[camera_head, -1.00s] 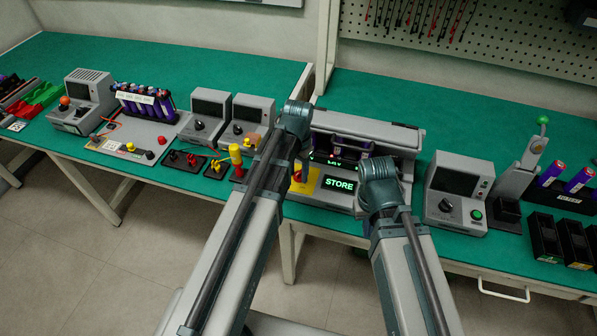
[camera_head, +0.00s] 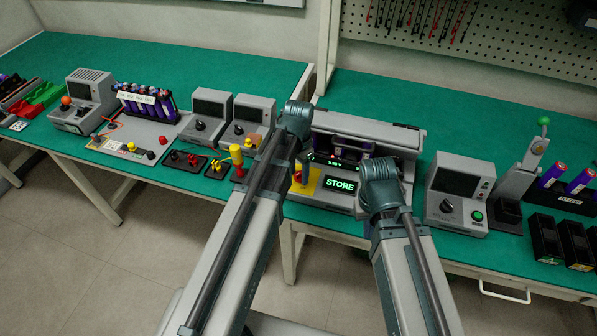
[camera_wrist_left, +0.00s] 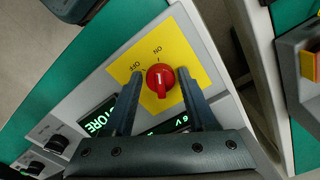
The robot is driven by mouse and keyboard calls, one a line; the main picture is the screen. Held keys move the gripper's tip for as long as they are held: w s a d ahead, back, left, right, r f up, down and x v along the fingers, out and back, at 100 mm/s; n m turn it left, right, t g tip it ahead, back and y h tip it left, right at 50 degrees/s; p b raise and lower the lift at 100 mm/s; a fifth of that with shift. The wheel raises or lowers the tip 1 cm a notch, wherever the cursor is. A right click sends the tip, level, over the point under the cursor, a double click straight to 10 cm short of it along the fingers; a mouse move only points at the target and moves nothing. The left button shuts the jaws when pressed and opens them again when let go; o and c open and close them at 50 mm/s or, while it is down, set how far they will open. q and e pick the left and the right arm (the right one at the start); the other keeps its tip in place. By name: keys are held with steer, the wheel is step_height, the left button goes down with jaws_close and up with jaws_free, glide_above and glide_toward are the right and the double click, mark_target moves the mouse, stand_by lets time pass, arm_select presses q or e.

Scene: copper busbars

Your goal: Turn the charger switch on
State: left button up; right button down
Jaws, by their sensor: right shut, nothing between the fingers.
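The charger switch is a red round knob (camera_wrist_left: 160,79) on a yellow plate (camera_wrist_left: 190,47) marked ON and OFF. In the left wrist view, its pale mark lines up roughly with ON. My left gripper (camera_wrist_left: 161,84) is open, with one finger on each side of the knob and a thin gap. In the head view, my left gripper (camera_head: 303,172) is over the yellow plate, and partly covers the knob. The charger's STORE display (camera_head: 340,185) is lit green. My right gripper (camera_head: 378,172) is shut and empty in front of the charger; its fingertips are hard to make out.
A grey unit with a green button (camera_head: 477,216) stands right of the charger. A yellow-handled device (camera_head: 236,158) and small grey units (camera_head: 207,115) stand to the left. The green bench top (camera_head: 430,115) behind the charger is clear.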

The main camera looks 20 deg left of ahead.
mark_target(298, 174)
arm_select(q)
steer(key=shift+o, duration=1.2)
step_height(298, 174, up, 14)
steer(key=p, duration=1.3)
steer(key=shift+p, duration=0.4)
steer(key=shift+f, duration=0.15)
steer(key=s+d+n+y, duration=0.1)
steer(key=s+d+n, duration=0.1)
steer(key=s+d, duration=0.8)
steer(key=s, duration=0.4)
steer(key=shift+s+d+n, duration=0.15)
steer(key=shift+d+n, duration=0.15)
steer(key=shift+n, duration=0.1)
